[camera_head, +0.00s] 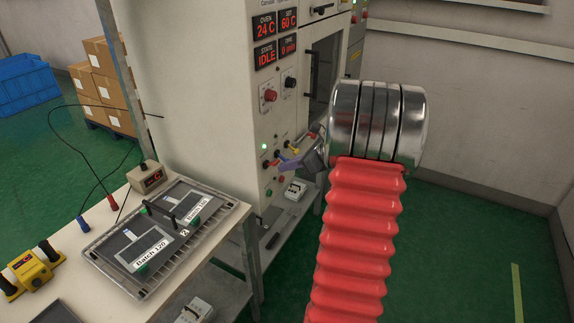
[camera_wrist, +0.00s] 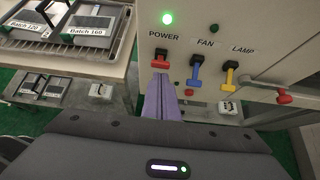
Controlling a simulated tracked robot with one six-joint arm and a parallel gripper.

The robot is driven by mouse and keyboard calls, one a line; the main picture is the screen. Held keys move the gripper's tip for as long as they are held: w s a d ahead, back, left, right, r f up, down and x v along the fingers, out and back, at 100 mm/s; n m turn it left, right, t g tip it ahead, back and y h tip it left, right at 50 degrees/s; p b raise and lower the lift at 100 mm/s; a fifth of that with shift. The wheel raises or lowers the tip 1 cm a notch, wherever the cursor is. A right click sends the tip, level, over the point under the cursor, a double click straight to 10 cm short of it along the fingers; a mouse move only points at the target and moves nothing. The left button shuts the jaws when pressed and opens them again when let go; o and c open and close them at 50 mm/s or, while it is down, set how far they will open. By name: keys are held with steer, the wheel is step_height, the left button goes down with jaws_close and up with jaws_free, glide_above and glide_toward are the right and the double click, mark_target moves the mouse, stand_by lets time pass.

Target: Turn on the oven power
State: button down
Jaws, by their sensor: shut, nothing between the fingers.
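The oven (camera_head: 200,80) has a panel with displays reading OVEN 24 C, SET 60 C, STATE IDLE and TIME 0 min. In the wrist view, the POWER switch (camera_wrist: 160,60) has a red-tipped lever pointing down. A green lamp (camera_wrist: 168,18) above it is lit; this lamp also shows in the head view (camera_head: 264,147). My gripper (camera_wrist: 161,82) is shut and empty. Its purple fingers reach up just below the red tip; I cannot tell whether they touch it. In the head view my gripper (camera_head: 284,165) is at the switch row.
The blue FAN lever (camera_wrist: 196,75) and yellow LAMP lever (camera_wrist: 229,73) are close to the right of POWER. A red-ended handle (camera_wrist: 285,97) sits farther right. A table with a tray (camera_head: 110,255) of labelled batches stands left of the oven.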

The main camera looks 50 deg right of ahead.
steer(key=v, duration=0.9)
steer(key=shift+s+f, duration=0.15)
steer(key=shift+s, duration=0.1)
stand_by(0.6)
steer(key=s+a+f+n+g, duration=0.2)
steer(key=s+a+f+n, duration=0.1)
steer(key=s+f+n, duration=0.15)
steer(key=s+a+n+g, duration=0.1)
steer(key=a+n+g, duration=0.3)
steer(key=a+n, duration=0.55)
steer(key=s+a+r+n+h, duration=0.1)
steer(key=s+a+r+n, duration=0.2)
steer(key=a+n, duration=0.6)
steer(key=s+a+r+n+t+h, duration=0.1)
steer(key=s+a+r+n, duration=0.2)
steer(key=a, duration=1.9)
step_height(320, 180, up, 3)
steer(key=n, duration=0.7)
steer(key=shift+a+h, duration=0.3)
